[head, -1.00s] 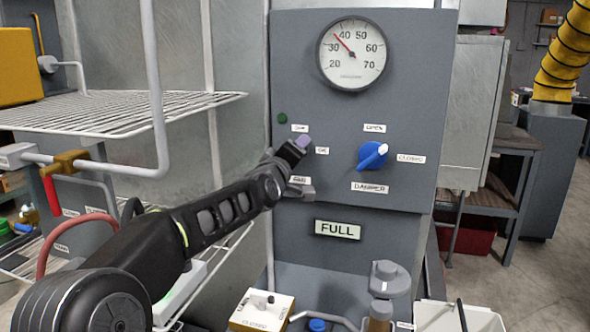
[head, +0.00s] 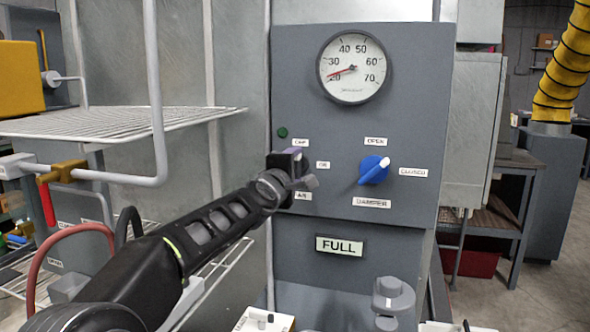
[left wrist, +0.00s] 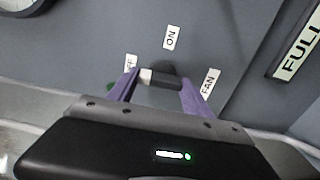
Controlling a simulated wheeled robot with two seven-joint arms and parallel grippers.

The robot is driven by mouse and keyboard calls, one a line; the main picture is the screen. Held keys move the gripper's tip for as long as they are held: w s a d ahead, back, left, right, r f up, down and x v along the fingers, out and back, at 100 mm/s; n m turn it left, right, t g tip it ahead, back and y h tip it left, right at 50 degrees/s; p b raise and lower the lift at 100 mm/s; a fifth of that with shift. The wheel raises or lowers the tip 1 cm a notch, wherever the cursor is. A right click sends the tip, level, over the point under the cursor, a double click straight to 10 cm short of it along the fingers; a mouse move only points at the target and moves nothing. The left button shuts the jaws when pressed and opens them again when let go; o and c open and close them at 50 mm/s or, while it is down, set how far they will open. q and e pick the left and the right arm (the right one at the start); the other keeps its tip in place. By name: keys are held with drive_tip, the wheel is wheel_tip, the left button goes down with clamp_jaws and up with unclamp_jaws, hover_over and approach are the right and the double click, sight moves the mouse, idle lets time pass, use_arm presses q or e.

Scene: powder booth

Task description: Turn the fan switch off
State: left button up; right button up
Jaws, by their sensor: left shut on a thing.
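The fan switch (left wrist: 163,79) is a dark knob with a white pointer end on the grey panel, in the left wrist view. Its white end points left, toward the OFF label (left wrist: 130,63); the ON label (left wrist: 171,37) is above it and the FAN label (left wrist: 209,83) to its right. My left gripper (left wrist: 160,84) is shut on the knob, one purple finger on each side. In the head view my left gripper (head: 298,168) is at the panel and hides the knob. My right gripper is not in view.
A round gauge (head: 354,62) sits above, its red needle near 20. A blue damper knob (head: 373,170) is right of my gripper. A dark green lamp (head: 282,132) is above left. A wire rack (head: 120,113) stands left, near my arm.

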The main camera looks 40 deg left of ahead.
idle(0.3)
use_arm(q)
drive_tip(key=o, duration=1.4)
drive_tip(key=shift+c, duration=0.2)
drive_tip(key=shift+s, duration=0.1)
drive_tip(key=v, duration=0.7)
drive_tip(key=shift+s, duration=0.3)
drive_tip(key=shift+d, duration=0.1)
